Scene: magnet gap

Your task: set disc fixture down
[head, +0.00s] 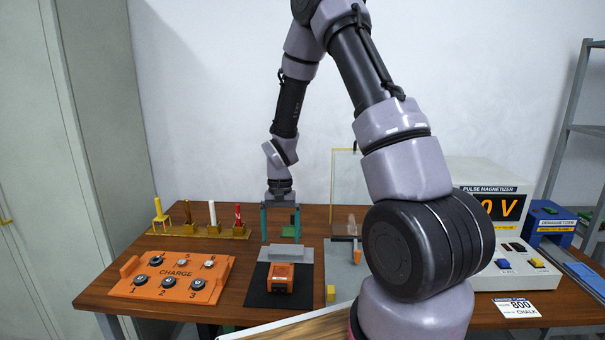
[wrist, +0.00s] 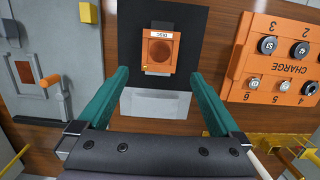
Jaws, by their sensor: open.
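The disc fixture, an orange block (head: 280,278) with a dark round recess, sits on a black mat (head: 258,296) at the table's middle front. In the wrist view the fixture (wrist: 159,52) carries a white "DISC" label and lies just beyond the fingertips. My gripper (head: 281,240) points down above the table, behind the fixture in the head view. Its two teal fingers (wrist: 160,76) are spread wide with nothing between them. The fixture stands apart from both fingers.
A light grey block (wrist: 155,104) lies beside the fixture. An orange CHARGE tray (head: 173,277) with several round pieces is at left, before a rack of coloured tools (head: 200,232). A grey plate with an orange-handled lever (head: 356,256) is at right, near the pulse magnetizer (head: 510,265).

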